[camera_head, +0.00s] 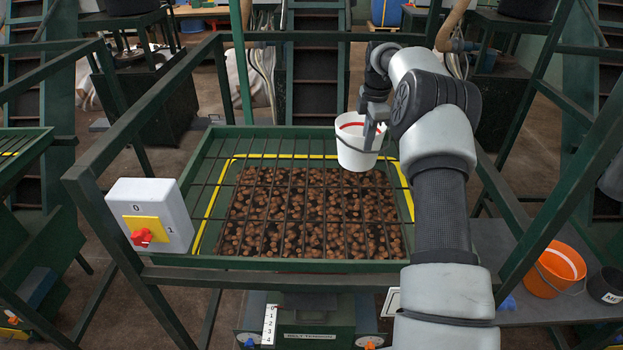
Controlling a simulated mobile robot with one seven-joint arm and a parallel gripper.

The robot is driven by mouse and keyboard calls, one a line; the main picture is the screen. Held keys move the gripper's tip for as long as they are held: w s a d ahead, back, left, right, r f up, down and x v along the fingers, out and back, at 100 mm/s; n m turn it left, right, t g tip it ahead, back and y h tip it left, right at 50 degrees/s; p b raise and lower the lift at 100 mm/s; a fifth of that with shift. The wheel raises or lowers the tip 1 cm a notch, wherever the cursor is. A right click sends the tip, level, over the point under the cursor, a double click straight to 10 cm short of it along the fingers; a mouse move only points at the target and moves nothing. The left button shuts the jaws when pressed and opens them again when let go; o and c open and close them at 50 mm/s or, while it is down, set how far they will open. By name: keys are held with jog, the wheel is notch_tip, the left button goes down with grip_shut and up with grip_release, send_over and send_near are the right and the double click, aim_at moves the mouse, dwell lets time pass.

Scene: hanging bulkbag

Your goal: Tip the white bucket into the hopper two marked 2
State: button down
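The white bucket (355,155) hangs from my gripper (374,120) over the far right part of a green hopper (212,175). It looks nearly upright, with red showing inside its rim. My gripper appears shut on the bucket's right rim or handle; the fingertips are partly hidden. The hopper has a dark bar grate and a yellow line around its inside. Many brown lumps (300,215) lie under the bars. I cannot make out a 2 marking this hopper.
A grey switch box (150,215) with a red knob is on the frame at left. An orange bucket (555,270) and a black container (606,286) stand on a grey shelf at right. Green frame posts (545,190) flank the hopper. A scale label (269,325) is at the front.

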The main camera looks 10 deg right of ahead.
jog(key=s+d+r+b, duration=0.2)
jog(key=s+r, duration=0.1)
jog(key=s, duration=0.2)
jog(key=shift+s+d+b, duration=0.15)
jog(key=shift+d+b, duration=0.15)
jog(key=shift+d, duration=0.1)
dwell(0.4)
